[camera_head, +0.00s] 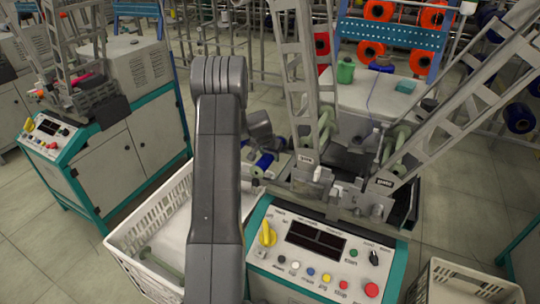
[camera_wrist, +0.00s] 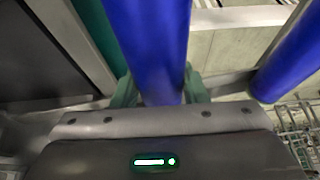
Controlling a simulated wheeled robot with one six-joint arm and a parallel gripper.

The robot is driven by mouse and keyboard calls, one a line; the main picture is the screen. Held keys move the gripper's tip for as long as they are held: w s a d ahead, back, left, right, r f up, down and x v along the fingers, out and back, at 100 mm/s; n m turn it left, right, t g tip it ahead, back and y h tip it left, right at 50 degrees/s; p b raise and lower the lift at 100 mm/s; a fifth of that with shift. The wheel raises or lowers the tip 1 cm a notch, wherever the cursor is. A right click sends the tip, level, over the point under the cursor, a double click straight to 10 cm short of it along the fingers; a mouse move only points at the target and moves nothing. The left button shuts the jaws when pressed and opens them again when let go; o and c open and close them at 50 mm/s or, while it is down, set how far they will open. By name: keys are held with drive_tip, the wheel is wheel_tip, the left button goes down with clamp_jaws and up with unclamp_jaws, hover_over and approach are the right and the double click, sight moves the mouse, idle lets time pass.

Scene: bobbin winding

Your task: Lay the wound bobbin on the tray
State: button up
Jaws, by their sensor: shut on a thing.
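In the wrist view, a blue wound bobbin (camera_wrist: 148,45) stands out between the green fingers of my gripper (camera_wrist: 160,92), which are shut on it. A second blue cylinder (camera_wrist: 290,60) is to the right, apart from my gripper. In the head view, a blue bobbin (camera_head: 264,160) with a pale green end shows just right of my grey arm, beside the winding machine. My gripper is mostly hidden behind my arm there. A pale, flat surface (camera_head: 279,164) lies right next to that bobbin; I cannot tell whether it is the tray, or whether the bobbin touches it.
The machine's control panel (camera_head: 318,246) is in front, with slanted metal frames (camera_head: 448,100) rising behind it. A white crate (camera_head: 128,236) holding a greenish bare bobbin (camera_head: 158,263) stands at left. Another crate (camera_head: 462,285) is at lower right. A second machine (camera_head: 125,130) is far left.

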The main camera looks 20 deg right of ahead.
drive_tip(key=o, duration=1.2)
drive_tip(key=shift+r, duration=0.1)
